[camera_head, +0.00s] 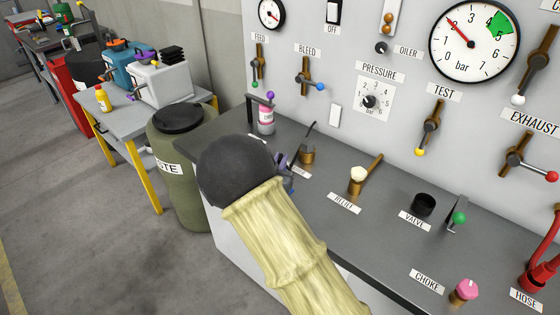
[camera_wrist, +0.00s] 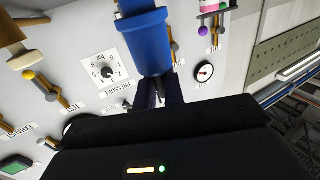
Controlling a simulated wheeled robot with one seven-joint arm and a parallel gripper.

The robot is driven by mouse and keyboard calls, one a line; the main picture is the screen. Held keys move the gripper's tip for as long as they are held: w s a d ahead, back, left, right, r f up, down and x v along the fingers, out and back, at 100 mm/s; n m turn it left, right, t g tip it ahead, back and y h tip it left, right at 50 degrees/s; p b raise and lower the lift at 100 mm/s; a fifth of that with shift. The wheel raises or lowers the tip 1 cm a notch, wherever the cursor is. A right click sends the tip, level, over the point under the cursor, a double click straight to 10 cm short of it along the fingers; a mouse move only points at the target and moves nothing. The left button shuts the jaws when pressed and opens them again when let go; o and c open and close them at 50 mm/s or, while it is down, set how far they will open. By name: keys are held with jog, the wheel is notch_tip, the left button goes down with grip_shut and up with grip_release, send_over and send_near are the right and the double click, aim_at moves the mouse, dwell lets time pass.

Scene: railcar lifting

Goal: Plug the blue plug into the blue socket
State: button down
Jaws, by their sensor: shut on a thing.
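The blue plug (camera_wrist: 148,40) shows large in the wrist view as a blue cylinder with a wider collar near the top edge. My gripper (camera_wrist: 160,90) is shut on it, with its dark fingers at the cylinder's near end. In the head view my arm in its pale sleeve and dark round joint hides most of my gripper (camera_head: 284,166), above the bench's left part. Only a small bit of blue shows beside it there. I cannot make out a blue socket in either view.
The grey bench (camera_head: 330,215) carries a brass relief fitting (camera_head: 362,176), a black valve cup (camera_head: 424,205), a green-knobbed lever (camera_head: 458,217) and a pink choke knob (camera_head: 465,290). A pink bottle (camera_head: 266,118) stands at the back. The wall panel has several levers and a pressure dial (camera_head: 372,101).

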jog(key=shift+f+b, duration=0.7)
jog(key=shift+f, duration=0.2)
jog(key=c, duration=1.4)
grip_release()
jog(key=shift+s, duration=0.1)
jog(key=b+v, duration=0.2)
jog(key=v, duration=1.5)
jog(key=shift+s+r, duration=0.1)
jog(key=shift+r, duration=0.05)
